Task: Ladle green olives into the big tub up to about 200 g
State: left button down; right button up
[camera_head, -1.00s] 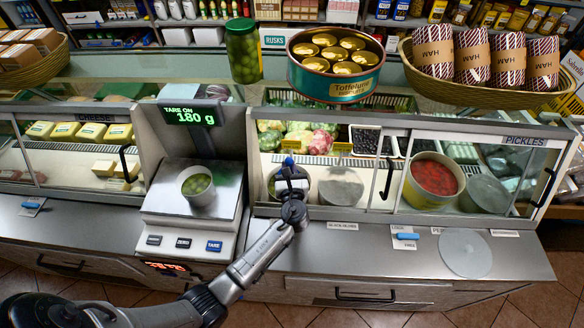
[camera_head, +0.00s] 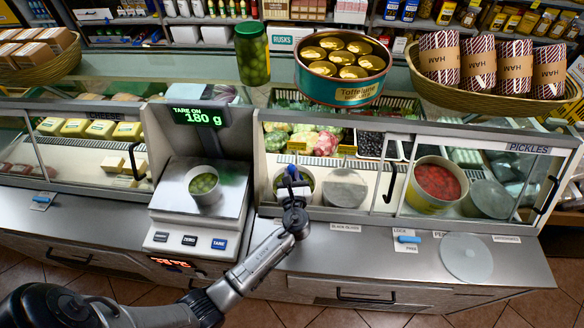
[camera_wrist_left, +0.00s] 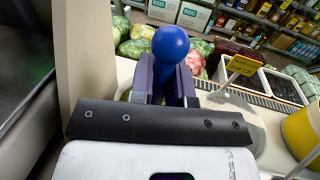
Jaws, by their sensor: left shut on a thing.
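My left gripper (camera_head: 293,190) is shut on the ladle, whose blue knob (camera_head: 292,171) sticks up above the fingers; the knob also shows in the left wrist view (camera_wrist_left: 170,44). The gripper is at the open olive container (camera_head: 310,180) in the case. The ladle's bowl is hidden. A tub (camera_head: 208,199) holding green olives (camera_head: 203,184) stands on the scale (camera_head: 170,210), left of the gripper. The scale display (camera_head: 194,115) reads 180 g with TARE ON. My right gripper is not in view.
A grey lid (camera_head: 344,188) lies right of the olive container. The sliding glass (camera_head: 366,165) and a tub of red pickles (camera_head: 436,186) are further right. A tin (camera_head: 343,70) and an olive jar (camera_head: 252,55) stand on the upper shelf. The counter front is mostly clear.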

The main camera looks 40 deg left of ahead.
pick_arm(q)
jog(key=s+d+r+p, duration=0.2)
jog(key=s+d+p, duration=0.4)
jog(key=s, duration=0.4)
jog(key=shift+s+d+r, duration=0.2)
jog(key=shift+d+r, duration=0.1)
jog(key=shift+d, duration=0.25)
